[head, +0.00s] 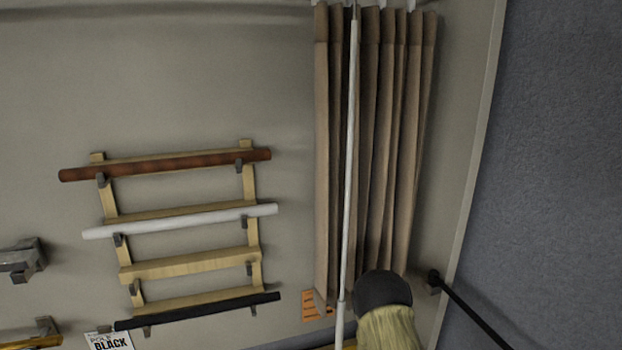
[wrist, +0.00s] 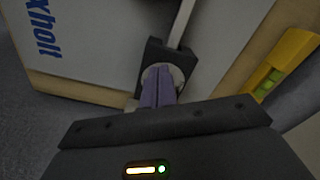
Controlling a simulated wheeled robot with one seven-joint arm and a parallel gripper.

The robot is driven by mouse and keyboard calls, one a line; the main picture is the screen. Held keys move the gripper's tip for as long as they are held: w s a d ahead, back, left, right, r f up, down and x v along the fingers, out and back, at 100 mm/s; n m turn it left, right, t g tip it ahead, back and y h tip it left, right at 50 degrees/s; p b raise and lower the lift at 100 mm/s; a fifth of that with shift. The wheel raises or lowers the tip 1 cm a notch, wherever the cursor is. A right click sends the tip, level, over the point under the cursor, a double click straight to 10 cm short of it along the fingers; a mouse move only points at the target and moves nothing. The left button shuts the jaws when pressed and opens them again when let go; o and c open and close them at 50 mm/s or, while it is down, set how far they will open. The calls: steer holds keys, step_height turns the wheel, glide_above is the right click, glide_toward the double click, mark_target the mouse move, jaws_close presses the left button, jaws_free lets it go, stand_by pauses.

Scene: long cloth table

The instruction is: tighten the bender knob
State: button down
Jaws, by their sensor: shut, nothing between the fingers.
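In the wrist view, my gripper (wrist: 158,72) is shut, its two purple-grey fingers pressed together with nothing between them. The fingertips lie in front of a round whitish knob-like part (wrist: 178,76) on a dark block (wrist: 184,58). This may be the bender knob; the fingers cover its middle. I cannot tell whether the fingertips touch it. A pale rod (wrist: 183,22) runs up from the block. The head view shows neither my gripper nor this part.
A yellow tool with green windows (wrist: 285,65) lies right in the wrist view, near a pale panel with blue lettering (wrist: 44,28). The head view shows a wall rack of rods (head: 180,222), brown curtains (head: 385,140), a white pole (head: 350,150) and a dark-capped straw-coloured object (head: 384,290).

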steer(key=shift+w+d, duration=0.3)
stand_by(0.7)
steer(key=shift+d+r+b, duration=0.1)
steer(key=shift+d+b, duration=0.1)
steer(key=shift+b, duration=0.65)
steer(key=shift+s+a, duration=0.35)
steer(key=shift+s, duration=0.05)
step_height(320, 180, up, 6)
steer(key=p, duration=0.3)
steer(key=shift+s+p, duration=0.1)
steer(key=shift+p, duration=0.2)
